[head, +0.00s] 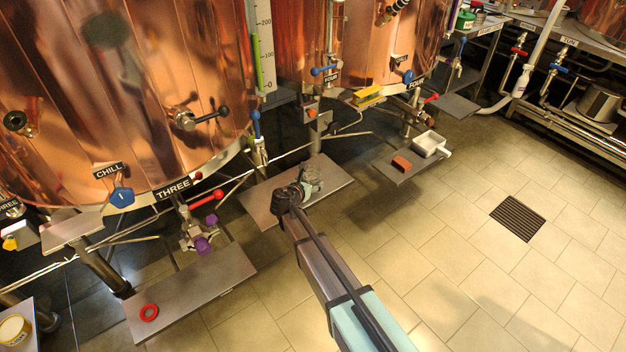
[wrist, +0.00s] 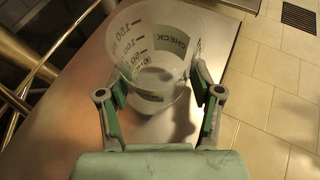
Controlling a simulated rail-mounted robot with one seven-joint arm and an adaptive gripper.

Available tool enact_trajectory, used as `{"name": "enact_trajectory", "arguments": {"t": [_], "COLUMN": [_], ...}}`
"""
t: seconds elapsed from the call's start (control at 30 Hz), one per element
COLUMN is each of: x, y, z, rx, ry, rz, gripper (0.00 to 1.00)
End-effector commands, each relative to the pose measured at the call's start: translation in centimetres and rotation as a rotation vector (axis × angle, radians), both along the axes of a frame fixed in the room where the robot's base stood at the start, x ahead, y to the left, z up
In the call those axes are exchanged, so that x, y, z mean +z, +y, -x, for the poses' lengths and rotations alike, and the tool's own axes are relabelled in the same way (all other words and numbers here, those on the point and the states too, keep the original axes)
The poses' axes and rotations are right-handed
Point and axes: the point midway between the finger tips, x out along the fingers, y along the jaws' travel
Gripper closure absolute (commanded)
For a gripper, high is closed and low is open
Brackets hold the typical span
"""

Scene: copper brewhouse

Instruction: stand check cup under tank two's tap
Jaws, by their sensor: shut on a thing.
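The check cup (wrist: 155,50) is a clear tapered cup with dark volume marks and the word CHECK, in the wrist view. My gripper (wrist: 160,95) has one finger on each side of it and is shut on it. The cup looks roughly upright over a metal shelf (wrist: 225,45); I cannot tell whether it touches it. In the head view my gripper (head: 310,182) is over the middle shelf (head: 262,200), and I cannot make out the cup there. I cannot read a label for tank two; the readable tank plates are THREE (head: 173,188) and FOUR (head: 332,78).
A left shelf (head: 190,295) holds a red ring (head: 149,312). Pipes and valves run under the copper tanks. The tiled floor on the right is clear around a drain grate (head: 517,218).

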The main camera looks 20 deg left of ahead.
Motion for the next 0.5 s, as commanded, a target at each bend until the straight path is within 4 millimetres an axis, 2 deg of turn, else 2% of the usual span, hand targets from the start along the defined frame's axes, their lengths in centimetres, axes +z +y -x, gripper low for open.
{"name": "enact_trajectory", "arguments": {"t": [0.03, 0.1, 0.5], "x": [-0.01, -0.02, 0.34], "y": [0.01, 0.01, 0.0], "z": [-0.01, 0.0, 0.0], "rx": [0.0, 0.0, 0.0], "ry": [0.0, 0.0, 0.0], "rz": [0.0, 0.0, 0.0], "gripper": [0.46, 0.63, 0.63]}}
